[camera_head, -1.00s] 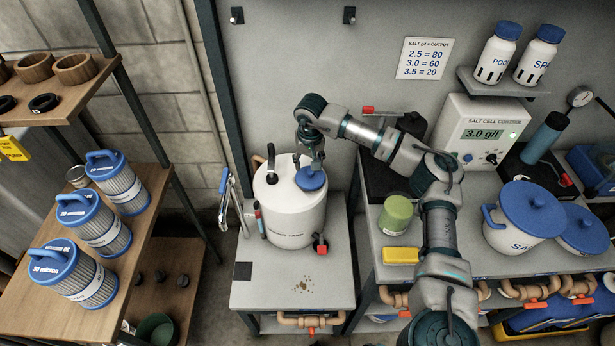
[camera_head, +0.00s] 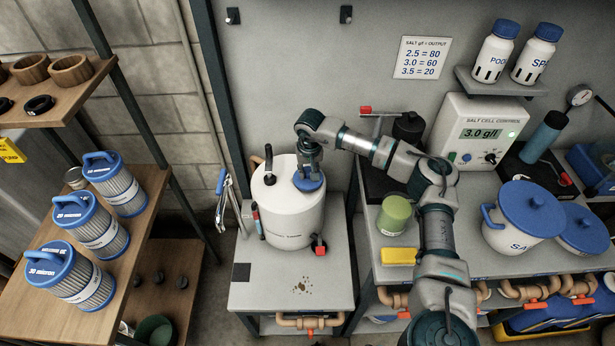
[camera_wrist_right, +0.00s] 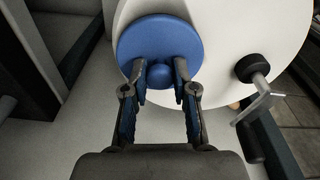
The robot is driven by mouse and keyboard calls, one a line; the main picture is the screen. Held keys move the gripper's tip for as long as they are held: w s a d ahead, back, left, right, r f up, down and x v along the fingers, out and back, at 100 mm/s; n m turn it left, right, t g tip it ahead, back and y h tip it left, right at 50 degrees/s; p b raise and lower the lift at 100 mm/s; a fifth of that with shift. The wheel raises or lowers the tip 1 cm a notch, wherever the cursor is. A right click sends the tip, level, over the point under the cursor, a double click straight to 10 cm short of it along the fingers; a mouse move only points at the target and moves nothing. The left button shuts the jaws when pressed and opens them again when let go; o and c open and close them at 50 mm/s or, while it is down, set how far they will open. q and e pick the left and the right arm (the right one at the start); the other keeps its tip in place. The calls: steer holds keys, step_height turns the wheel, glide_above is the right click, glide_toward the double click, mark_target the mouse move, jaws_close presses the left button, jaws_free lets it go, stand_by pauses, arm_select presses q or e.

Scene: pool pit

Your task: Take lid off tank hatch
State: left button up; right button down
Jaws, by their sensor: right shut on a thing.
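The white tank (camera_head: 292,212) stands on the grey bench, and its round top shows in the right wrist view (camera_wrist_right: 232,40). The blue lid (camera_head: 309,184) lies over the hatch on the tank's top, and it fills the upper middle of the right wrist view (camera_wrist_right: 160,38). My right gripper (camera_head: 309,172) reaches down onto the lid from above. In the right wrist view its two fingers (camera_wrist_right: 158,80) are shut around the lid's round blue knob. I cannot tell whether the lid is raised off the hatch. My left gripper is not in view.
A black-handled crank (camera_wrist_right: 256,90) sits on the tank top beside the lid. Blue-handled pliers (camera_head: 228,200) hang left of the tank. A shelf with blue-capped filters (camera_head: 90,226) stands left. A green jar (camera_head: 395,213) and a yellow block (camera_head: 398,256) sit right.

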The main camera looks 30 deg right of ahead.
mark_target(308, 172)
steer(key=shift+d+f, duration=0.1)
steer(key=shift+d, duration=0.05)
steer(key=shift+w+r, duration=0.15)
steer(key=shift+r, duration=0.35)
steer(key=r, duration=0.2)
steer(key=shift+s+a+r, duration=0.35)
steer(key=shift+s, duration=0.05)
steer(key=s+a+r, duration=0.1)
steer(key=s+a, duration=0.8)
steer(key=s, duration=0.3)
steer(key=shift+a+r, duration=0.15)
